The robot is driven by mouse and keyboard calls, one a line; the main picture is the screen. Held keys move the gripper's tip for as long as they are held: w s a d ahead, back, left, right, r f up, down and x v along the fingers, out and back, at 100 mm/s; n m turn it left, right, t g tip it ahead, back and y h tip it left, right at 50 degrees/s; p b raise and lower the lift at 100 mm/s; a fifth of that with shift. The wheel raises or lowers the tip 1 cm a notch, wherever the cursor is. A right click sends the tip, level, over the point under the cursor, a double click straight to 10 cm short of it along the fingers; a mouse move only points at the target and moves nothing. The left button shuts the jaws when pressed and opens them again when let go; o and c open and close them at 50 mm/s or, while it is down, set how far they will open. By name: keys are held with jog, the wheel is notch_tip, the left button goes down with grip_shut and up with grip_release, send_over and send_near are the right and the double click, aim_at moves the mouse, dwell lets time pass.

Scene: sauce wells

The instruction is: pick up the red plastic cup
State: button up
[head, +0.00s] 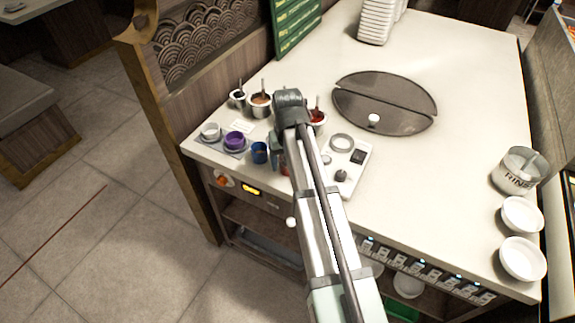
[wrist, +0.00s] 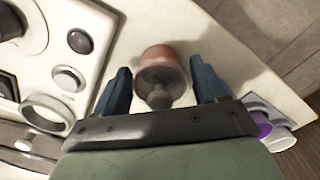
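The red plastic cup (wrist: 165,54) shows in the wrist view between the two fingers of my gripper (wrist: 158,66). The fingers are apart, one on each side of the cup, with a gap at the left; contact at the right is hard to tell. A grey rounded shape shows at the cup's near side. In the head view, a small reddish part of the cup (head: 284,168) shows at the counter's front edge, mostly hidden by my arm. My fingertips are largely hidden there too.
A blue cup (head: 259,152) stands just left of my gripper, with a purple cup (head: 234,139) and a pale cup (head: 210,131) further left. Sauce wells (head: 260,105) stand behind. A white panel (head: 351,166) with knobs lies to the right. White bowls (head: 522,258) stand far right.

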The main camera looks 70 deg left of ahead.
jog(key=c, duration=0.7)
jog(key=shift+o, duration=0.2)
notch_tip(320, 180, up, 10)
jog(key=shift+r, duration=0.1)
dwell(0.3)
jog(key=o, duration=0.5)
jog(key=c, duration=0.5)
jog(key=shift+o, duration=0.2)
notch_tip(320, 180, up, 7)
